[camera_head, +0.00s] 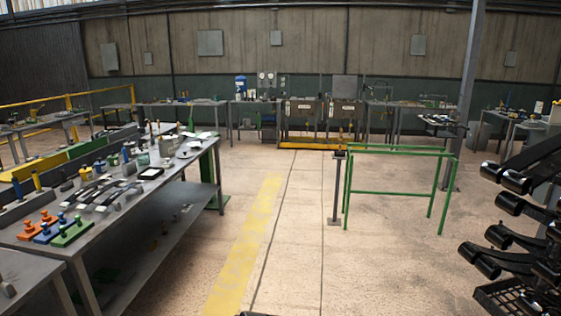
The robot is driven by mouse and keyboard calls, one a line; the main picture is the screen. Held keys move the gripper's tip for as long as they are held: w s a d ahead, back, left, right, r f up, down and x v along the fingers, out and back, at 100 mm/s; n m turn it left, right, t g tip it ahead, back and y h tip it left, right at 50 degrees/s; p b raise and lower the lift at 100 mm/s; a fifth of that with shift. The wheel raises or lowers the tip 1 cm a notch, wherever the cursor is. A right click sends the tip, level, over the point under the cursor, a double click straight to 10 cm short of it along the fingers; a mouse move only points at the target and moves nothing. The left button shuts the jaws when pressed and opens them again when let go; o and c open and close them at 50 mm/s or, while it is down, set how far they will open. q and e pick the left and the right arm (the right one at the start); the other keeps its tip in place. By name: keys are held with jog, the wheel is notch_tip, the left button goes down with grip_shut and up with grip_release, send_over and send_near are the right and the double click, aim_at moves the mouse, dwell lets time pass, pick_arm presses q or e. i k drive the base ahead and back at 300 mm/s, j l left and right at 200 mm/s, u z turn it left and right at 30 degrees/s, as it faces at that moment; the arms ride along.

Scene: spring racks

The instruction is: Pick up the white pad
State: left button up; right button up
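A long grey workbench (150,185) stands on the left with many small parts on its top. Near its far end lie small flat white pieces (203,136); one may be the white pad, but they are too small to tell for sure. Neither of my grippers can be made out. A small dark shape shows at the bottom edge, too cut off to identify.
A green frame (395,194) and a grey post (336,190) stand right of centre. A rack of black springs (520,220) fills the right edge. More benches line the back wall. The floor beside the yellow stripe (245,245) is clear.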

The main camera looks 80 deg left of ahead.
aim_at(168, 164)
jog(key=u, duration=4.45)
